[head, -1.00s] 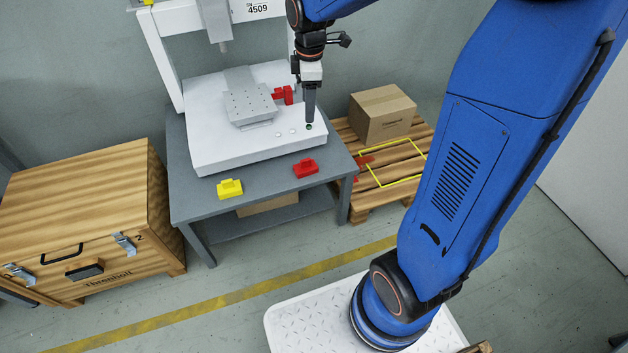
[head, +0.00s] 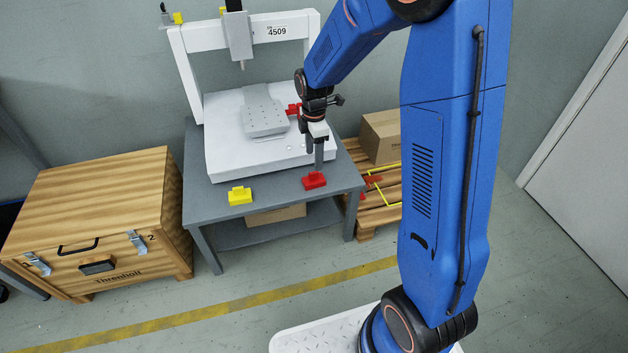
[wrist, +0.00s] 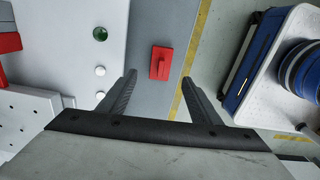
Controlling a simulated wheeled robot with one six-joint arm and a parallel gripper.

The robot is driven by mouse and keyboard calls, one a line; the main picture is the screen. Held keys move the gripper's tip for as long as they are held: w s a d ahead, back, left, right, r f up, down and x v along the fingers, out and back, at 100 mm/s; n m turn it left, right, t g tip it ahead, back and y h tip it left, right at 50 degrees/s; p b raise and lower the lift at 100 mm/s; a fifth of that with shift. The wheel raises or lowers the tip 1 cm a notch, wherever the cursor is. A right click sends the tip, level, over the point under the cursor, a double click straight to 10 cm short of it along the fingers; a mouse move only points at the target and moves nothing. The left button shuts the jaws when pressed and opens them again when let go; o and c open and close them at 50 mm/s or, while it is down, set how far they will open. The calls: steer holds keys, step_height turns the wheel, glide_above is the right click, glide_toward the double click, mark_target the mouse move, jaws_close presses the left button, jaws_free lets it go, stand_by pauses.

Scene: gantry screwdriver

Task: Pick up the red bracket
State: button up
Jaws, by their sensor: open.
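The red bracket (head: 314,181) lies on the front right of the grey table (head: 221,200), in front of the white machine base. In the wrist view the red bracket (wrist: 161,62) shows on the grey surface, ahead of and between the two fingers. My gripper (head: 318,168) points down above the bracket in the head view. In the wrist view my gripper (wrist: 158,82) is open and empty, its dark fingers spread apart. A second red part (head: 293,109) sits by the grey perforated plate on the machine base.
A yellow bracket (head: 240,195) lies left of the red one. The white gantry machine (head: 262,170) stands behind. A green button (wrist: 100,34) and white buttons sit on its base. A wooden crate (head: 95,200) stands left, a cardboard box (head: 381,138) on a pallet right.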

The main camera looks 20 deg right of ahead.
mark_target(314, 173)
steer(key=shift+s+f, duration=0.1)
steer(key=shift+f, duration=4.5)
steer(key=c, duration=1.2)
